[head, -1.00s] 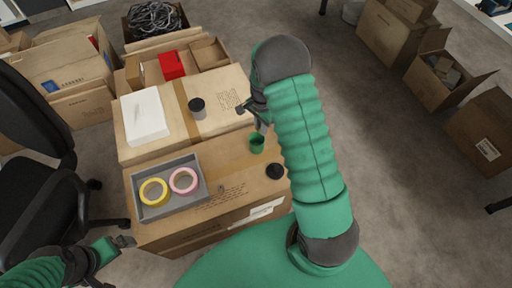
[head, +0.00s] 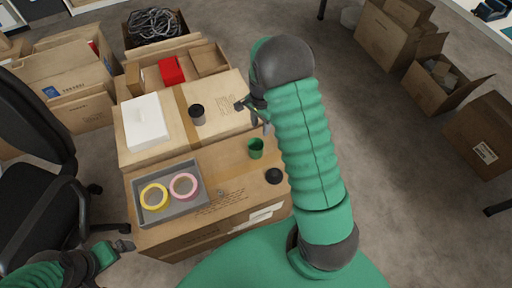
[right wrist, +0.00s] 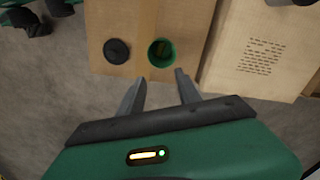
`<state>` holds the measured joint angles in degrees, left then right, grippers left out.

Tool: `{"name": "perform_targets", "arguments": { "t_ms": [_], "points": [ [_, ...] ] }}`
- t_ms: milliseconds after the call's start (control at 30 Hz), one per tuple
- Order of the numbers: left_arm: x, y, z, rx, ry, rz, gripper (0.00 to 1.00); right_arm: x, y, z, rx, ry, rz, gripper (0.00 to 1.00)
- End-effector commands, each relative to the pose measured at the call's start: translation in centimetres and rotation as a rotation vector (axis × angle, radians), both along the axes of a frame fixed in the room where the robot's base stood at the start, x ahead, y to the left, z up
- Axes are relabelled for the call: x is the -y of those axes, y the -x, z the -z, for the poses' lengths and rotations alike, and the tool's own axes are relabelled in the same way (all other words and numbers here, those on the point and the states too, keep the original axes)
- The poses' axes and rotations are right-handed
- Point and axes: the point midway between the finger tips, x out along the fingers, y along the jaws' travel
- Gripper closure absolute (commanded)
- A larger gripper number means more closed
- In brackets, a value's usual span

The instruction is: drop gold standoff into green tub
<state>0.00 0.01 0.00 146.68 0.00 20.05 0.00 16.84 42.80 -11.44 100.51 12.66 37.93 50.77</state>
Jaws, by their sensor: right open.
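The green tub (head: 256,148) stands upright on the nearer carton, and it also shows in the right wrist view (right wrist: 154,61). A brownish-gold shape (right wrist: 163,48) shows inside the tub in the right wrist view; it may be the gold standoff, but it is too small to be sure. My right gripper (head: 253,115) is open with nothing between its fingers, above and just beyond the tub. Its two spread fingers show in the right wrist view (right wrist: 158,88). My left gripper (head: 124,246) is low at the left, beside the carton; its jaw state is unclear.
The nearer carton (head: 215,228) also bears a grey tray (head: 181,213) with yellow and pink tape rolls, a black round thing (head: 274,176) and a small grey piece (head: 221,192). A dark-topped canister (head: 197,115) and white box (head: 146,122) stand behind. A chair is at left.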

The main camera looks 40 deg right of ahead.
Motion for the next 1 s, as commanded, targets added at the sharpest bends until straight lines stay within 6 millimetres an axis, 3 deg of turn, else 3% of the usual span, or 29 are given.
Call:
{"name": "perform_targets", "arguments": {
  "t_ms": [33, 200, 400, 533, 1000],
  "points": [
    [0.0, 0.0, -1.0, 0.0, 0.0, 0.0, 0.0, 0.1, -0.1, -2.2, 0.004, 0.002, 0.0, 0.59],
    [0.0, 0.0, -2.4, 0.0, 0.0, 0.0, 0.0, 0.0, -0.1, -7.2, 0.002, 0.001, 0.0, 0.59],
    [0.0, 0.0, -3.3, 0.0, 0.0, 0.0, 0.0, 0.1, -0.1, -11.0, 0.0, 0.0, 0.0, 0.59],
    [0.0, 0.0, -3.4, 0.0, 0.0, 0.0, 0.0, 0.1, -0.1, -11.9, -0.001, 0.0, 0.0, 0.59],
    [0.0, 0.0, -3.4, 0.0, 0.0, 0.0, 0.0, -0.4, 0.0, -12.0, 0.002, -0.001, -0.024, 0.59]
  ]
}}
